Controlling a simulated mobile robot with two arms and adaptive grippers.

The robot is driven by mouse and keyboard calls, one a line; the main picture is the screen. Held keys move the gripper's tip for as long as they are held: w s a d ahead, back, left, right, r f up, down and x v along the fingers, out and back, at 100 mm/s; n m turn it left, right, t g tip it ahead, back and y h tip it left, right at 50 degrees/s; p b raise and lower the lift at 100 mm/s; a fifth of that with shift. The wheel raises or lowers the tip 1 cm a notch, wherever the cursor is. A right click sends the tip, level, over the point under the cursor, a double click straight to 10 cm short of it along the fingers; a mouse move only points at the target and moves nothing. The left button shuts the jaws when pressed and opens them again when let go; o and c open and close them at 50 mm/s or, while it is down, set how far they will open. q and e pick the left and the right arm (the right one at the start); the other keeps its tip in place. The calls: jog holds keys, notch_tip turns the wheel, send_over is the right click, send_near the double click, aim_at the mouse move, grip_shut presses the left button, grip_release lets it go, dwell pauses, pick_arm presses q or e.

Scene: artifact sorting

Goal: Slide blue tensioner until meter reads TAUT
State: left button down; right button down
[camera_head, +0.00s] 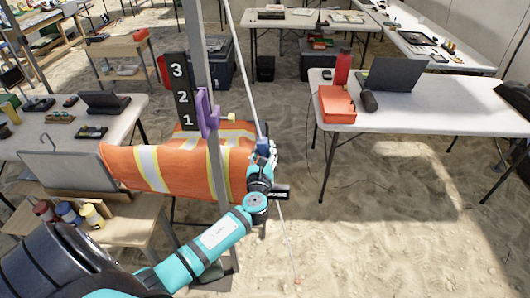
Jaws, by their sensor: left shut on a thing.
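The blue tensioner (262,145) sits on a thin pale guy rope (244,82) that slants from the top of the view down to a small orange peg (298,281) in the sand. My left gripper (263,152) is shut on the tensioner, partly hiding it. A black board (182,92) with white numbers 3, 2, 1 from top to bottom is beside a grey upright pole (214,160). A purple piece (207,113) is on the pole near the numbers 2 and 1. I see no readable word TAUT. My right gripper is not in view.
An orange vest (170,168) with reflective stripes hangs behind the pole and my left arm. A white table (440,115) with a laptop, red bottle and orange box stands right. A small table with colored jars (68,213) is left. Sand right of the rope is open.

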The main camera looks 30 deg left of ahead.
pick_arm(q)
jog(key=shift+f, duration=0.1)
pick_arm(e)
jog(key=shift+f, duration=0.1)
pick_arm(q)
jog(key=c, duration=0.9)
grip_release()
jog(key=shift+f, duration=0.1)
jog(key=v, duration=1.2)
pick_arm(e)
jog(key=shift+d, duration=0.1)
